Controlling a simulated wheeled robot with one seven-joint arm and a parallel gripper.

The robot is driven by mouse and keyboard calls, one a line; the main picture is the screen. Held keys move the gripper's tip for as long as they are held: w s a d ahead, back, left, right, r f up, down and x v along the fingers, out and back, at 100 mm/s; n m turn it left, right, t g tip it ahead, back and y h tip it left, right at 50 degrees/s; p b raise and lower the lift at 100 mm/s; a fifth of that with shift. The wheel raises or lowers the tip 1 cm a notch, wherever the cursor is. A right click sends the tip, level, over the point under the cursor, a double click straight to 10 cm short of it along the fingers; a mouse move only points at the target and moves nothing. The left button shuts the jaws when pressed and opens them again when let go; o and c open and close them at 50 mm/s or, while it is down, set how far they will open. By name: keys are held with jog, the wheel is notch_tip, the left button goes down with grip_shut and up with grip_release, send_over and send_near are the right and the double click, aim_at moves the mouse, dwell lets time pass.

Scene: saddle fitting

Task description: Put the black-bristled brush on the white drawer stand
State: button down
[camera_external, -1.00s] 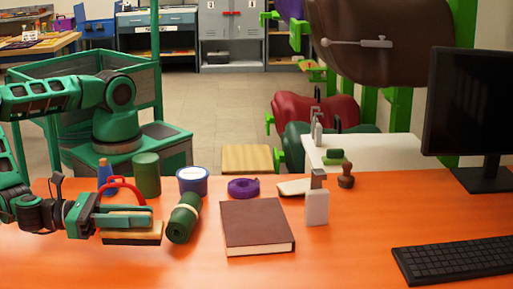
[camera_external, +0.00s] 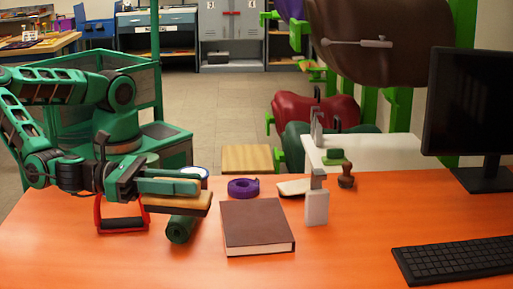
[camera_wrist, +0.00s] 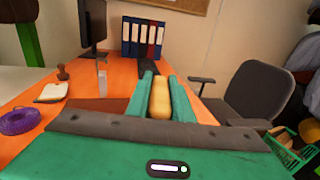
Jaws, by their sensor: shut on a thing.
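My gripper (camera_external: 172,186) is shut on the black-bristled brush (camera_external: 182,202), a light wooden block with a dark underside. It holds the brush level above the orange table, over the green roll. In the wrist view the brush's wooden back (camera_wrist: 160,98) lies between my two green fingers (camera_wrist: 160,92); its bristles are hidden there. The white stand (camera_external: 385,148) is at the table's back right, well to the right of my gripper. A small green-topped item (camera_external: 335,155) is at its near edge. I cannot make out its drawer.
A red-handled item (camera_external: 122,224) and the green roll (camera_external: 181,230) lie below my gripper. A brown book (camera_external: 255,225), purple tape roll (camera_external: 243,188), white-and-grey upright piece (camera_external: 316,206) and wooden stamp (camera_external: 346,176) lie towards the stand. The monitor (camera_external: 480,105) and keyboard (camera_external: 455,260) are right.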

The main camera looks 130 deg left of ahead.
jog(key=w+a+r+m+t+h, duration=0.2)
jog(key=w+a+r+m+h, duration=0.15)
jog(key=w+a, duration=0.55)
jog(key=s+a+f+m+h, duration=0.1)
jog(key=s+a+h, duration=0.1)
jog(key=a, duration=0.5)
jog(key=s+a+f+m+t+h, duration=0.1)
jog(key=s+a+f+m+h, duration=0.1)
jog(key=a+h, duration=0.2)
jog(key=shift+a, duration=1.8)
jog(key=shift+f+h, duration=0.15)
jog(key=shift+h, duration=0.1)
